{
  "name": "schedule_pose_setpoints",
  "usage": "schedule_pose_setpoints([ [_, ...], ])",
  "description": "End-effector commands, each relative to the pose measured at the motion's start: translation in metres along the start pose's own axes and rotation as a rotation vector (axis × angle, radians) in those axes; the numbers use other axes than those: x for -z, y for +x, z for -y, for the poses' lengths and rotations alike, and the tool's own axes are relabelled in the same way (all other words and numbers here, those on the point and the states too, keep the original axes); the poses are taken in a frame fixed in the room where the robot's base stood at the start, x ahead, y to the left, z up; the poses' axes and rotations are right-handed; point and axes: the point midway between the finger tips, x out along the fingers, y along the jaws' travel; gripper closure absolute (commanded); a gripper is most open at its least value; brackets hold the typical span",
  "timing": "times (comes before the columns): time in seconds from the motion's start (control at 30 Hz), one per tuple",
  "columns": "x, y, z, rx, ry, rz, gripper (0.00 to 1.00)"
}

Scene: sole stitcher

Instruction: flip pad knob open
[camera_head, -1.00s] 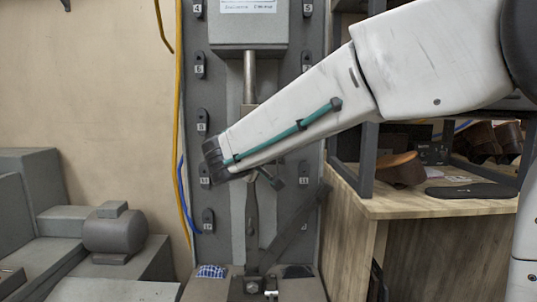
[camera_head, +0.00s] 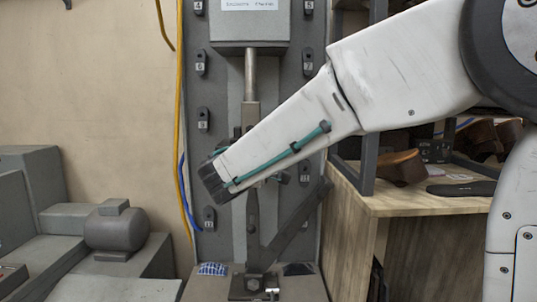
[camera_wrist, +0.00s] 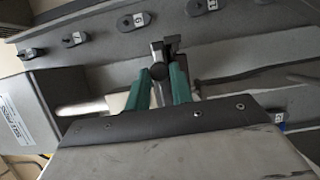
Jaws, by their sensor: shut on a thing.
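In the wrist view, my gripper (camera_wrist: 166,88) has two green fingers shut around a small dark round knob (camera_wrist: 158,71). The knob sits on a grey metal bracket (camera_wrist: 166,48) in front of the machine's grey column. In the head view, the end of my arm (camera_head: 212,183) covers the middle of the stitcher's column (camera_head: 235,226); the fingers and the gripped knob are hidden behind it. The steel shaft (camera_head: 250,75) comes down from the press head (camera_head: 250,24) above.
Numbered dark tabs (camera_head: 202,63) line both sides of the column. Yellow and blue cables run down its left. A wooden bench (camera_head: 400,204) with shoes (camera_head: 400,167) stands right. A grey motor (camera_head: 115,230) sits on the left. Slanted bars (camera_head: 298,224) meet at the base.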

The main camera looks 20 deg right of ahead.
Motion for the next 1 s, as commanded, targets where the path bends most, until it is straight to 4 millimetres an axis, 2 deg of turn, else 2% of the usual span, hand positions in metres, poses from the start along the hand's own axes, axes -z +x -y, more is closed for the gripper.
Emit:
schedule_pose_setpoints([
  [0.27, 0.0, 0.0, 0.001, 0.001, -0.002, 0.0, 1.0],
  [0.3, 0.0, 0.0, 0.001, 0.001, -0.001, 0.0, 0.7],
  [0.67, 0.001, -0.005, 0.0, 0.001, 0.0, -0.002, 0.7],
  [1.0, 0.001, -0.06, 0.0, 0.001, -0.001, -0.004, 0.7],
])
